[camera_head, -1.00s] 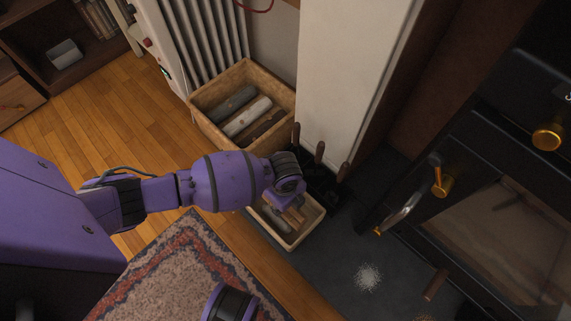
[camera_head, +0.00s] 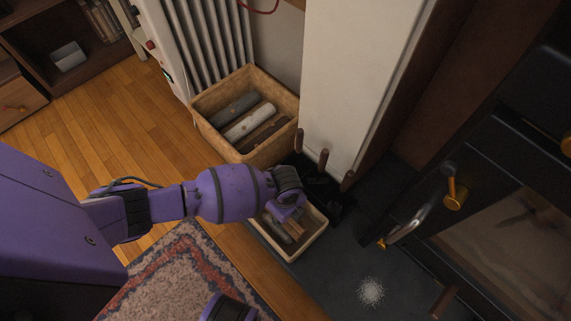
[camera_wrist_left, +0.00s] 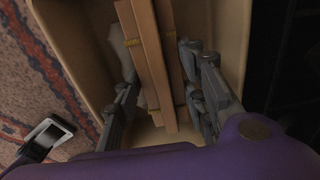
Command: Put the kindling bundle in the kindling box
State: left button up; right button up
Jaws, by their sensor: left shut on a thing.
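The kindling bundle, thin wooden sticks with a yellowish tie (camera_wrist_left: 152,60), is between the fingers of my left gripper (camera_wrist_left: 160,68), which is shut on it. The bundle also shows in the head view (camera_head: 298,229), just below the gripper (camera_head: 289,207). A small pale wooden box (camera_head: 293,256), seemingly the kindling box, lies under it; its wall fills much of the wrist view (camera_wrist_left: 72,45). The bundle is over or within the box opening; I cannot tell whether it touches the bottom. A greyish piece lies beside it in the box. My right gripper's fingers do not show.
A larger log box (camera_head: 245,148) with several logs stands behind, by the radiator (camera_head: 215,45). Dark fire tools (camera_head: 322,160) stand close behind the small box. The black stove (camera_head: 500,200) is at right, a patterned rug (camera_head: 185,270) in front.

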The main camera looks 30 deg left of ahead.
pick_arm(q)
jog(key=o, duration=1.2)
jog(key=shift+c, duration=0.2)
jog(key=shift+o, duration=0.3)
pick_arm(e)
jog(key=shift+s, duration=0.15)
pick_arm(q)
notch_tip(320, 180, up, 13)
jog(key=p, duration=0.5)
jog(key=shift+p, duration=0.4)
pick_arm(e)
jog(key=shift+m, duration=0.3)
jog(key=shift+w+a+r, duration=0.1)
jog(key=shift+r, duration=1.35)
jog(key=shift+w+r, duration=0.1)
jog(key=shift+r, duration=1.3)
